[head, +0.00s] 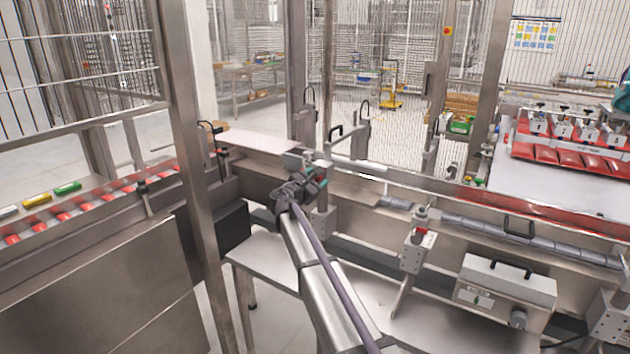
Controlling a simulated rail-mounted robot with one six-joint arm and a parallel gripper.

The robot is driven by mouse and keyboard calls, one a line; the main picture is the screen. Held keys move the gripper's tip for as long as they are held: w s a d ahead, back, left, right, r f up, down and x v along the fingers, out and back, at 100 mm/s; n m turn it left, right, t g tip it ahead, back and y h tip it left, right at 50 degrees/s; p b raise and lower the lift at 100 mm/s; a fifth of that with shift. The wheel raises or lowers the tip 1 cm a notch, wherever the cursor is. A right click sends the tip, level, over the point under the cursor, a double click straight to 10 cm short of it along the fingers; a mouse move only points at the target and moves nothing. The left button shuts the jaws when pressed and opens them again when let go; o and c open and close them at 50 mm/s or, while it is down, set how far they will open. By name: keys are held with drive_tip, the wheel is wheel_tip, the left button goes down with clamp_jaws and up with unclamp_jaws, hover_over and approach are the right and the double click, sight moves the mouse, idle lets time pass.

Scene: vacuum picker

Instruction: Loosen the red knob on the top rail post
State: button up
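My gripper (318,178) is at the end of my arm, in the middle of the head view. Its fingers are small and dark with teal parts. It is at the top of a grey rail post (323,222) beside the conveyor, and I cannot tell if it touches it. Whether the fingers are open or shut is too small to see.
A conveyor rail runs from the middle to the right. A metal box with a black handle (507,290) stands at the lower right. A steel fence post (190,130) rises left of my arm.

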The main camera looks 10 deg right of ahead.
drive_tip(key=shift+o, duration=0.4)
drive_tip(key=v, duration=1)
drive_tip(key=shift+s+a, duration=0.3)
